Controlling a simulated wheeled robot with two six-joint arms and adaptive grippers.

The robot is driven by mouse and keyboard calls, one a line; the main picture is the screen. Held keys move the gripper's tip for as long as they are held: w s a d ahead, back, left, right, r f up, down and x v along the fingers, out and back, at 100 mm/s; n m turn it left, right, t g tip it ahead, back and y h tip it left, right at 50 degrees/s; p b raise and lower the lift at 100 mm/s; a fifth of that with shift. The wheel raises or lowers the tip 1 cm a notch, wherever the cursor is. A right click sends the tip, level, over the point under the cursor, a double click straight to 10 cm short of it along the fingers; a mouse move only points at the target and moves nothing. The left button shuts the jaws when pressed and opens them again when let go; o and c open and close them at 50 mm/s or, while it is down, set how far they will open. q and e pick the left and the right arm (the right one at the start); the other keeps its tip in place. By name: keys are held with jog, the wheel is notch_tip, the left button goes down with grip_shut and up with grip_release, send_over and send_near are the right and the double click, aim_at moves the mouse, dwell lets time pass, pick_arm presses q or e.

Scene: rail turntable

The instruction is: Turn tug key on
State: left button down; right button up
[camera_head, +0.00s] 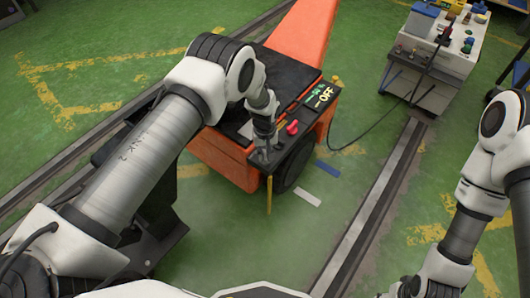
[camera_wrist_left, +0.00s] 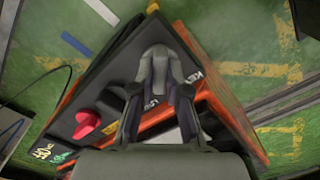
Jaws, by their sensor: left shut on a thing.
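The orange tug (camera_head: 305,35) has a dark control panel (camera_head: 300,150) at its end, with a red knob (camera_head: 292,127) and a lit OFF readout (camera_head: 322,94). My left gripper (camera_head: 262,156) is down at the near end of this panel. In the left wrist view, its fingers (camera_wrist_left: 158,55) are closed together over the panel beside a "KEY" label (camera_wrist_left: 195,76). The tug key is hidden between the fingers, so its angle cannot be seen. The red knob (camera_wrist_left: 86,122) is apart from the fingers. My right arm is at the right; its gripper is out of view.
A grey cart (camera_head: 440,60) with a blue box and small items stands at the back right, and a cable runs over the floor from it. Rails (camera_head: 375,205) run along both sides of the tug. The green floor at the right is mostly clear.

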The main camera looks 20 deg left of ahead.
pick_arm(q)
jog(key=m, duration=0.4)
jog(key=shift+m, duration=0.3)
jog(key=shift+m+p, duration=0.5)
jog(key=shift+m, duration=1.8)
jog(key=c, duration=1.2)
grip_release()
jog(key=shift+o, duration=0.2)
notch_tip(320, 180, up, 12)
